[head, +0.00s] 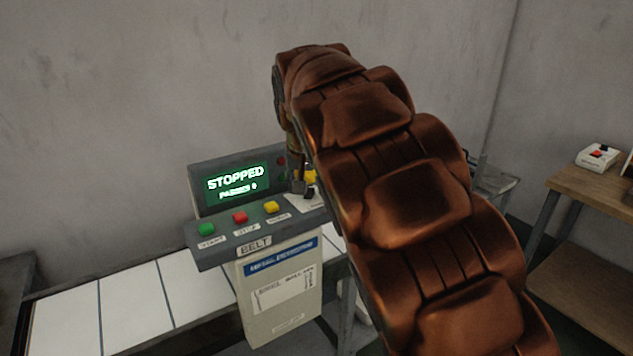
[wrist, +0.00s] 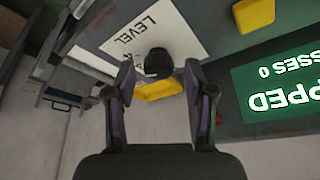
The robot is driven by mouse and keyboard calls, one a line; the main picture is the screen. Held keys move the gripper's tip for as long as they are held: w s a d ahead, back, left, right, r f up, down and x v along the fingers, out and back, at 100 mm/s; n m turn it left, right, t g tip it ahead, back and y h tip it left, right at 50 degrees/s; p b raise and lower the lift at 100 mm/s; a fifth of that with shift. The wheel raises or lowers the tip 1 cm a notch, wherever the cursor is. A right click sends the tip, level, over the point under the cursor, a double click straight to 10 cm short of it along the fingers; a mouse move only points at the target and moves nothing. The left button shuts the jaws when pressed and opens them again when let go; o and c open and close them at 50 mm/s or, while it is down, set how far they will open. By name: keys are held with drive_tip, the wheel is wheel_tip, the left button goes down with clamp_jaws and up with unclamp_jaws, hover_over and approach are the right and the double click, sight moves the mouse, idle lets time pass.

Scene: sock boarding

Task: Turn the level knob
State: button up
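The level knob (wrist: 158,62) is a small black knob on a white plate (wrist: 175,28) marked LEVEL, in the wrist view. In the head view the knob (head: 309,192) shows at the right end of the control panel (head: 215,242), partly hidden by my arm. My gripper (wrist: 158,72) is open, its two fingers apart on either side of the knob's near end. I cannot tell whether either finger touches it. In the head view my gripper (head: 298,186) is small and dark beside the knob, mostly behind the arm.
The panel carries a green button (head: 206,229), a red button (head: 240,217) and a yellow button (head: 271,207). A screen (head: 236,184) reads STOPPED. A yellow part (wrist: 160,90) lies just behind the knob. A white belt (head: 130,303) runs left; a wooden table (head: 580,187) stands right.

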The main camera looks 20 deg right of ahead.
drive_tip(key=shift+r, duration=0.1)
drive_tip(key=v, duration=1.2)
drive_tip(key=shift+a, duration=0.1)
